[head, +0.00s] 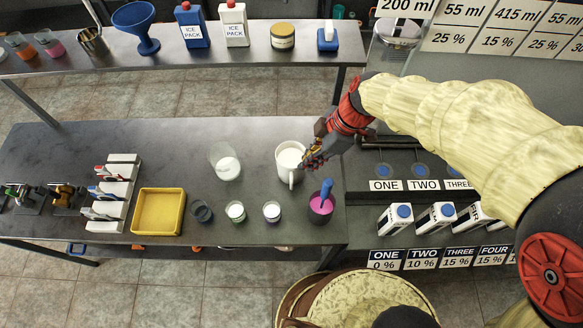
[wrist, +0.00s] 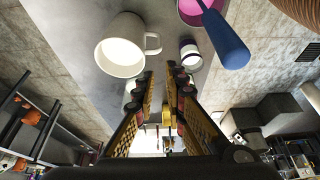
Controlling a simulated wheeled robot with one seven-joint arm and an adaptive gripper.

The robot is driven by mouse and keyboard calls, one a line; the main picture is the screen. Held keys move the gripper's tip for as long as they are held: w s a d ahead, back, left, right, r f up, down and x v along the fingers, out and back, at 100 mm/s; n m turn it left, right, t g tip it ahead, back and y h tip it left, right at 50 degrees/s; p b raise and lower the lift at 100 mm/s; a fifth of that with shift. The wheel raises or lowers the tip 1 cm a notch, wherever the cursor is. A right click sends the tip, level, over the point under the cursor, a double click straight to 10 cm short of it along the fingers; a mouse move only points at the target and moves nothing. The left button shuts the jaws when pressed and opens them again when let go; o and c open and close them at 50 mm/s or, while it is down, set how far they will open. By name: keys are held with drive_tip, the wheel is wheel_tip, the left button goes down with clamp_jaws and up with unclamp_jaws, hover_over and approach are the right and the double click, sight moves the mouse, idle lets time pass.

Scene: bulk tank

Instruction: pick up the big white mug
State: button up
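The big white mug (head: 290,163) stands upright on the grey table, with white content inside. Its handle points toward the front of the table in the head view. In the wrist view the mug (wrist: 122,50) is at upper left, with its handle on its right side. My gripper (head: 308,160) is just right of the mug in the head view; whether it touches the mug is unclear there. In the wrist view my gripper (wrist: 161,72) has its fingers apart with nothing held between them, and the mug lies beyond and left of the fingertips.
A pink-filled cup with a blue utensil (head: 321,203) stands close in front of my gripper. A clear beaker (head: 225,163) is left of the mug. Small cups (head: 236,211) and a yellow tray (head: 158,212) sit nearer the front edge. Cartons (head: 395,219) stand on the right.

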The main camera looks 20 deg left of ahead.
drive_tip(key=b, duration=0.7)
approach(291, 186)
drive_tip(key=b+x, duration=0.1)
drive_tip(key=x, duration=0.3)
drive_tip(key=b+x, duration=0.1)
drive_tip(key=x, duration=0.3)
drive_tip(key=w+x, duration=0.1)
drive_tip(key=x, duration=0.3)
drive_tip(key=shift+s+d+f+b, duration=0.1)
drive_tip(key=shift+d+f+b, duration=0.2)
drive_tip(key=shift+d+b, duration=0.1)
clamp_jaws()
drive_tip(key=shift+a+r, duration=0.1)
drive_tip(key=shift+r, duration=0.15)
